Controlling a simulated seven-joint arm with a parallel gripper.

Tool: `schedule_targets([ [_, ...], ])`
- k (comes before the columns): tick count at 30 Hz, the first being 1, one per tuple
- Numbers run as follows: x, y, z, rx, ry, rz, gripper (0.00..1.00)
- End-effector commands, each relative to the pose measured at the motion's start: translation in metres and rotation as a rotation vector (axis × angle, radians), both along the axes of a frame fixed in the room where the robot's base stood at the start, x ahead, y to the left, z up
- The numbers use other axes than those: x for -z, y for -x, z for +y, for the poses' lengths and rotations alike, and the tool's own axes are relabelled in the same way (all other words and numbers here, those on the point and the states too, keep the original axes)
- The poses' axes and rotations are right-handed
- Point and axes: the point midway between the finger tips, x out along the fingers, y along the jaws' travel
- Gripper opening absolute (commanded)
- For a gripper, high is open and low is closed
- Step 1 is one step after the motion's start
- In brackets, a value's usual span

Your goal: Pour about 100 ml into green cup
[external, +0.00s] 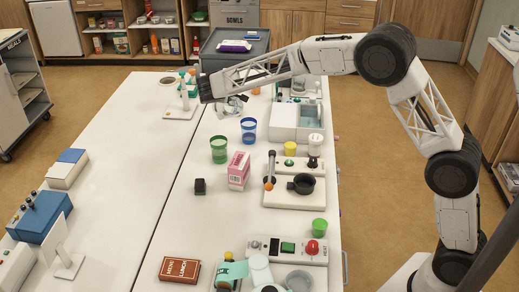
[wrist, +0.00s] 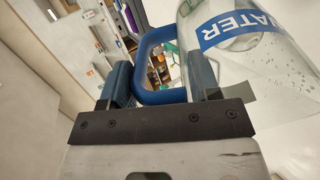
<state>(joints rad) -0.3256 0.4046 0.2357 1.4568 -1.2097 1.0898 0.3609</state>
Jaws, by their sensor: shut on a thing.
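My gripper (external: 222,99) is shut on the blue handle (wrist: 147,97) of a clear water jug. The jug (wrist: 270,75) has a blue WATER label and fills the right of the wrist view, with drops on its wall. In the external view the jug is small and partly hidden by my gripper, so its tilt and water level are hard to tell. The green cup (external: 219,150) stands upright on the table, below and in front of my gripper in the picture. A blue cup (external: 248,130) stands just right of it. I cannot see inside the green cup clearly.
The left table (external: 130,150) has free room.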

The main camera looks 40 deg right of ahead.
Motion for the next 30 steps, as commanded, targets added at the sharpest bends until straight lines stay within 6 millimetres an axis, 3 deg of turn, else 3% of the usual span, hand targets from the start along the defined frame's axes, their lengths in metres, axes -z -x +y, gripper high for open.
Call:
schedule_targets([
  [30, -0.003, -0.015, -0.022, 0.001, -0.293, 0.201, 0.16],
])
